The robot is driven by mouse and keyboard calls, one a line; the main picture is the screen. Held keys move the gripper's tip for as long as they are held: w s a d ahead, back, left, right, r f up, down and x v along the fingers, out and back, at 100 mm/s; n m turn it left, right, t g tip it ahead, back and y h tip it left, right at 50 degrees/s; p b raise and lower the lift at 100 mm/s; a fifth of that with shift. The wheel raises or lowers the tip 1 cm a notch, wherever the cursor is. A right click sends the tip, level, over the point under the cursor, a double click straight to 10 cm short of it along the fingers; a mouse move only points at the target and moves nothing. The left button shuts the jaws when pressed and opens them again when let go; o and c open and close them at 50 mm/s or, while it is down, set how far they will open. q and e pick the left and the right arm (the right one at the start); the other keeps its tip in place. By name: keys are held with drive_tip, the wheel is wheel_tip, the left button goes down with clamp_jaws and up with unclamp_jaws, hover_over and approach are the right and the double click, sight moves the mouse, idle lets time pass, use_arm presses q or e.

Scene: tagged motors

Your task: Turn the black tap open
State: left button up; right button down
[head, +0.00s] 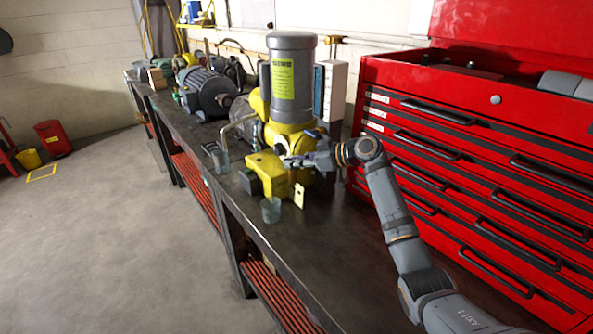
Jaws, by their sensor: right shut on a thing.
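A yellow pump-like machine (272,172) with a grey upright motor (291,80) stands on the workbench. My right gripper (292,161) reaches in from the right to the front of the yellow body. It is shut on a small dark part there, which looks like the black tap (281,149). The fingers hide most of that part, so I cannot tell how far it is turned. My left gripper is not in view.
The dark workbench (262,232) runs along the wall. A red tool chest (480,160) stands at the right. Other motors (207,92) stand farther back.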

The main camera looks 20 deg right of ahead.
drive_tip(key=shift+a+f+n+g+y+b, duration=0.1)
drive_tip(key=shift+n+g+y+b, duration=0.3)
drive_tip(key=shift+n+g, duration=0.1)
drive_tip(key=shift+a+f+n+g+y+b, duration=0.1)
drive_tip(key=shift+n+g+y+b, duration=0.2)
drive_tip(key=shift+n+g+b, duration=0.15)
drive_tip(key=shift+f+n+g+y+b, duration=0.1)
drive_tip(key=shift+n+g+y+b, duration=0.2)
drive_tip(key=shift+n+g, duration=0.25)
drive_tip(key=shift+a, duration=0.1)
